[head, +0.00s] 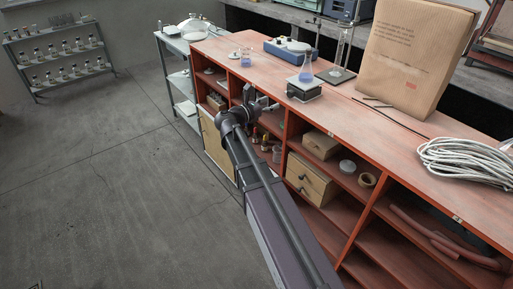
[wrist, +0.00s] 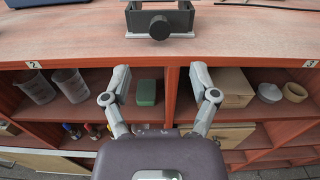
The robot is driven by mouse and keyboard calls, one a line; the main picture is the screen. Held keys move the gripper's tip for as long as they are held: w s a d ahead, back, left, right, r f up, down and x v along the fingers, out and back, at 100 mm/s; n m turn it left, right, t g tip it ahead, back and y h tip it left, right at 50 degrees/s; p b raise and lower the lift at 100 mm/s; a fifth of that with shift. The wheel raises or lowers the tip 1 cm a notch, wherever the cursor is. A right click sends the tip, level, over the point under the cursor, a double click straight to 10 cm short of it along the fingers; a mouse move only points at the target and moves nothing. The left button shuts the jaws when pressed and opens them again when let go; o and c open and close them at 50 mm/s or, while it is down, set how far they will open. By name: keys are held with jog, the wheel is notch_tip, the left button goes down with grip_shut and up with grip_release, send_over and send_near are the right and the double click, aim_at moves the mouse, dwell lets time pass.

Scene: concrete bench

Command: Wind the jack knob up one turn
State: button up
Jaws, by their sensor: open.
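The lab jack (head: 304,91) stands near the front edge of the red bench, with a flask of blue liquid (head: 306,75) on its top plate. In the wrist view the jack's dark frame (wrist: 183,18) is at the top edge, and its round black knob (wrist: 159,28) faces me. The flask is out of that view. My gripper (wrist: 160,75) is open and empty, its two fingers spread wide. It is in front of the bench edge, apart from the knob, which lies ahead between the finger directions. In the head view my gripper (head: 264,103) is left of the jack.
A large paper bag (head: 410,55) and coiled cable (head: 465,162) lie further right. Shelves below the top hold beakers (wrist: 70,85) and boxes (wrist: 232,88).

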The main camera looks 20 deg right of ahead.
jog(key=s+a+m+g+y+p, duration=0.3)
jog(key=s+a+m+y+p, duration=0.2)
jog(key=s+m, duration=0.5)
jog(key=s+a+m+g+y+p, duration=0.3)
jog(key=s+a+m+y+p, duration=0.3)
jog(key=s+m+y+p, duration=0.4)
jog(key=p, duration=0.2)
jog(key=shift+s+a+f+m+p, duration=0.25)
jog(key=shift+s+f+m+p, duration=0.05)
jog(key=shift+s+f, duration=0.1)
dwell(0.5)
